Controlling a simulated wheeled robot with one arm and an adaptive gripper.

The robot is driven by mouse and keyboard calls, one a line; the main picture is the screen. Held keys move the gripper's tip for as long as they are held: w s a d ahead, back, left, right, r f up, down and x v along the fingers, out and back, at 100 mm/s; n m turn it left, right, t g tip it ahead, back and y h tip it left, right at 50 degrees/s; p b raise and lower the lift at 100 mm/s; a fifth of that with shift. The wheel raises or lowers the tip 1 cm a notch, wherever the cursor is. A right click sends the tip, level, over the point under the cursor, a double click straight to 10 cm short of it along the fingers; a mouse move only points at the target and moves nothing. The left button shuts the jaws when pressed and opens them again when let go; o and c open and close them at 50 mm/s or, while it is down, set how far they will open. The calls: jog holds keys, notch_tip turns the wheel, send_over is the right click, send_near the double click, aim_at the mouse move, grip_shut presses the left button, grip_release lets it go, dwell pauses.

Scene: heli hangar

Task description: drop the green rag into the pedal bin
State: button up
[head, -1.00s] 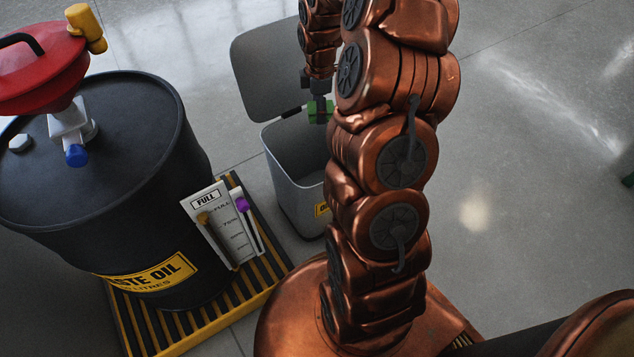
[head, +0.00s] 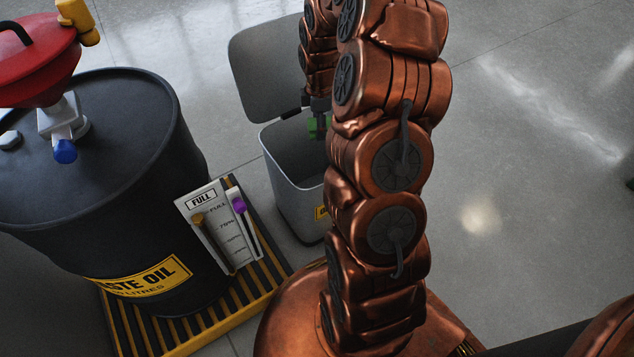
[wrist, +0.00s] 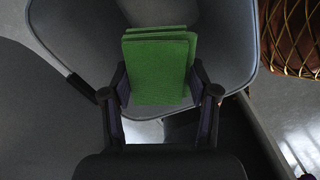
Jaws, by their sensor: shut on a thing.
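The green rag (wrist: 160,68) is a folded block held between the two fingers of my gripper (wrist: 160,95) in the wrist view. In the head view the rag (head: 317,125) shows as a small green patch below my gripper (head: 318,112), partly hidden by my arm. The grey pedal bin (head: 283,175) stands on the floor with its lid (head: 270,65) raised. The rag is over the bin's open mouth, near the rim level. The bin (wrist: 235,75) lies behind the rag in the wrist view. My arm hides the bin's right side in the head view.
A black waste oil drum (head: 100,200) with a red funnel (head: 40,65) stands at the left on a yellow-edged slatted platform (head: 245,308). A level gauge board (head: 218,225) is beside the drum. The floor to the right is clear.

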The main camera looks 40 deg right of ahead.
jog(key=o, duration=1.1)
jog(key=shift+r, duration=6.05)
